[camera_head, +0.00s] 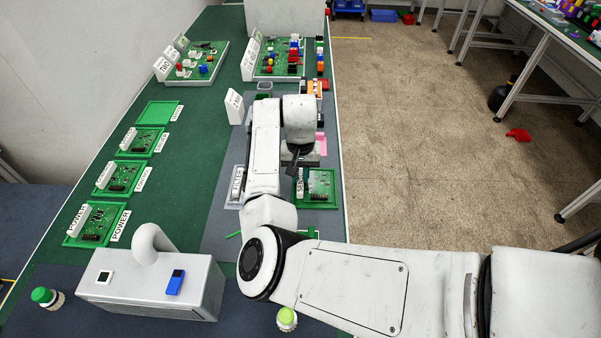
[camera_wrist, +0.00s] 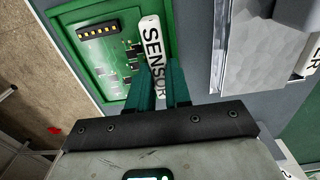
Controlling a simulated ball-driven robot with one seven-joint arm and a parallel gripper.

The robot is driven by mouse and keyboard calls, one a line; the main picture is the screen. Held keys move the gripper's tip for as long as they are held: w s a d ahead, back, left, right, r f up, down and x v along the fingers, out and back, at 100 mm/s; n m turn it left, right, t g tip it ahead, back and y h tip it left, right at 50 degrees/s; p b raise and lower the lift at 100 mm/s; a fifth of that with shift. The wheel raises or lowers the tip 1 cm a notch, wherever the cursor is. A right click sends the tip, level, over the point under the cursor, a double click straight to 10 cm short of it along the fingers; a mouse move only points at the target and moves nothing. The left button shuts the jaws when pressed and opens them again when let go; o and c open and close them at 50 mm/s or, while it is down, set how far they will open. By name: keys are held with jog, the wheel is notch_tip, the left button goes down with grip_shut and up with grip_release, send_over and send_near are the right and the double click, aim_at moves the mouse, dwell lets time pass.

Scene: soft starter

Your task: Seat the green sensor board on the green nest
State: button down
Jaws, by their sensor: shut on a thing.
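The green sensor board (camera_wrist: 104,48) lies in a green frame in the wrist view, with a dark connector strip and small chips on it. A white tab marked SENSOR (camera_wrist: 150,35) stands along its right side. My gripper (camera_wrist: 160,72) is shut on this tab, its two dark green fingers on either side of it. In the head view the sensor board (camera_head: 320,184) sits in its frame at the bench's right edge, below my gripper (camera_head: 297,168), whose fingers are hard to make out there. An empty green nest (camera_head: 158,113) lies at the far end of the left row.
Several green nests with boards line the left side, the nearest marked POWER (camera_head: 92,223). A grey box with a hook-shaped top (camera_head: 150,287) stands in front. A grey fixture marked FILTER (camera_head: 236,186) is left of my arm. Trays with parts (camera_head: 290,60) stand at the back.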

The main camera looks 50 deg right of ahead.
jog(key=shift+f, duration=0.1)
jog(key=c, duration=1)
grip_release()
notch_tip(320, 180, up, 11)
jog(key=shift+f+b, duration=0.1)
jog(key=shift+b, duration=0.5)
